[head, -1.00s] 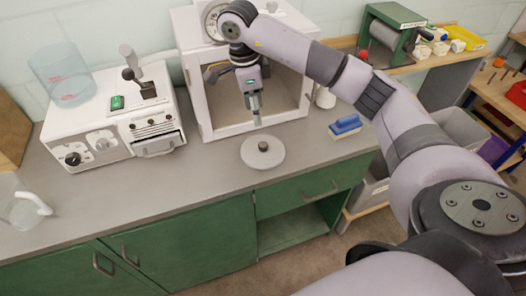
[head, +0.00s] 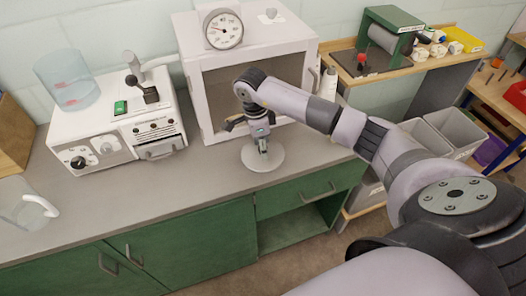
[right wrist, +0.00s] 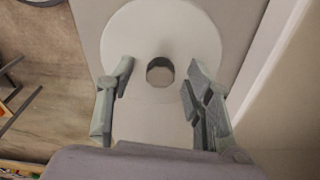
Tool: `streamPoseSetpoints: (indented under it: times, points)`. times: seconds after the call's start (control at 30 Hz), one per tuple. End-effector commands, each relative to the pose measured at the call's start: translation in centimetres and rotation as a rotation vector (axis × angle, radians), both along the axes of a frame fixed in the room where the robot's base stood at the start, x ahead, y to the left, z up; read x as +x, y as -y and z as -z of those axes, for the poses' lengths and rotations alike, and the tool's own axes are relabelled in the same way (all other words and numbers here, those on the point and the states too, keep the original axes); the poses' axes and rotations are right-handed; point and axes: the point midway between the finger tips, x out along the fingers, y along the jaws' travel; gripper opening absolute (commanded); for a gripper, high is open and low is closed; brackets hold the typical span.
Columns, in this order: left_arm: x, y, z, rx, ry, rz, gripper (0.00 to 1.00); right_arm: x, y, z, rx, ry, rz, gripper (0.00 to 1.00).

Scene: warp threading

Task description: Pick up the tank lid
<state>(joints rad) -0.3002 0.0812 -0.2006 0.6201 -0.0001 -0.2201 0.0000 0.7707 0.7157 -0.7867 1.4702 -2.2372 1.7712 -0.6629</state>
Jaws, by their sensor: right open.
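The tank lid, a flat round grey disc (head: 275,160), lies on the counter in front of the white cabinet. In the right wrist view the lid (right wrist: 160,25) fills the upper middle, with its short dark knob (right wrist: 160,72) standing up at the centre. My right gripper (head: 263,148) is low over the lid and hides its knob in the head view. In the right wrist view my right gripper (right wrist: 159,70) is open, with one finger on each side of the knob and a gap on both sides. My left gripper is not in view.
The white cabinet (head: 196,70) with a dial gauge (head: 223,29) stands close behind the lid. A white machine (head: 95,125) with a clear cylinder (head: 68,78) on top is at left. A clear jug (head: 22,208) stands at far left. The counter in front (head: 160,200) is clear.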

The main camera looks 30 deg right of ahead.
Motion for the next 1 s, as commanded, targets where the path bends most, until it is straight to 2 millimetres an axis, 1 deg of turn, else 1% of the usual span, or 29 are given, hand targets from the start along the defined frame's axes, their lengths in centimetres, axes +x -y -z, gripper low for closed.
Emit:
streamPoseSetpoints:
  times: [0.2,0.9,1.0]
  points:
    - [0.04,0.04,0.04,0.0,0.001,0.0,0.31,0.04,-0.02,0.05,0.0,0.001,0.0,0.47]
    - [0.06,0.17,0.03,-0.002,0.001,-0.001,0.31,0.04,0.0,0.0,0.0,0.001,0.0,0.0]
    - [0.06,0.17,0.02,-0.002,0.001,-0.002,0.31,0.05,0.0,-0.02,0.0,0.001,0.001,0.0]
